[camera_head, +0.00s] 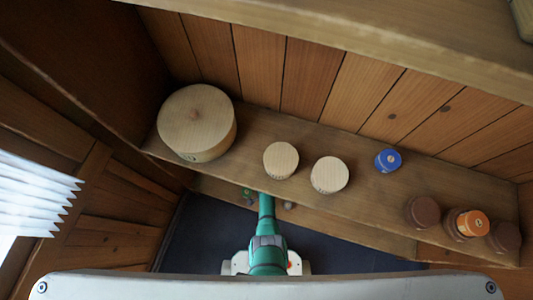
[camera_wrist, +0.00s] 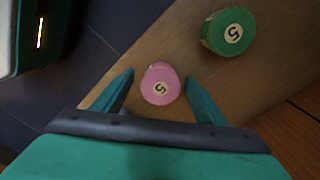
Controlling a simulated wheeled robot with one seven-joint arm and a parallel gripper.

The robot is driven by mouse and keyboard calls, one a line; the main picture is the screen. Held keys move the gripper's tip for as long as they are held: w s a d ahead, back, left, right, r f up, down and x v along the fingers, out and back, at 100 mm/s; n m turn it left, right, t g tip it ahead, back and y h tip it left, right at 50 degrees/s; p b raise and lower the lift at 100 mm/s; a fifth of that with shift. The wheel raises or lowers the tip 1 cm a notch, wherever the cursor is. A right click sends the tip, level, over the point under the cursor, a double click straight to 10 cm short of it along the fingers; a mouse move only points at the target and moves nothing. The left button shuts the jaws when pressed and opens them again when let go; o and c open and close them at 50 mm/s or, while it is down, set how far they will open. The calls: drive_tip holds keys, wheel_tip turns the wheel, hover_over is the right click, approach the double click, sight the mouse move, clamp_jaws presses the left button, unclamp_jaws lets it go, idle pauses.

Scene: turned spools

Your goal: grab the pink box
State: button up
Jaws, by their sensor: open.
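The pink box (camera_wrist: 160,84) is a small round box with a white label marked 5, on a wooden shelf board (camera_wrist: 175,40) in the wrist view. My gripper (camera_wrist: 159,77) is open, with one teal finger on each side of the pink box. Narrow gaps show between the box and both fingers, so they seem apart. In the head view my teal arm reaches under the upper shelf, which hides my gripper; I cannot make out the pink box there.
A green round box (camera_wrist: 228,32), also labelled 5, stands beyond the pink one to the right. The upper shelf (camera_head: 225,165) holds a large pale round box (camera_head: 197,122), two smaller pale ones, a blue one (camera_head: 388,160), and brown and orange (camera_head: 472,223) ones.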

drive_tip(key=shift+w, duration=0.1)
drive_tip(key=c, duration=1.1)
drive_tip(key=shift+c, duration=0.2)
drive_tip(key=shift+r, duration=0.15)
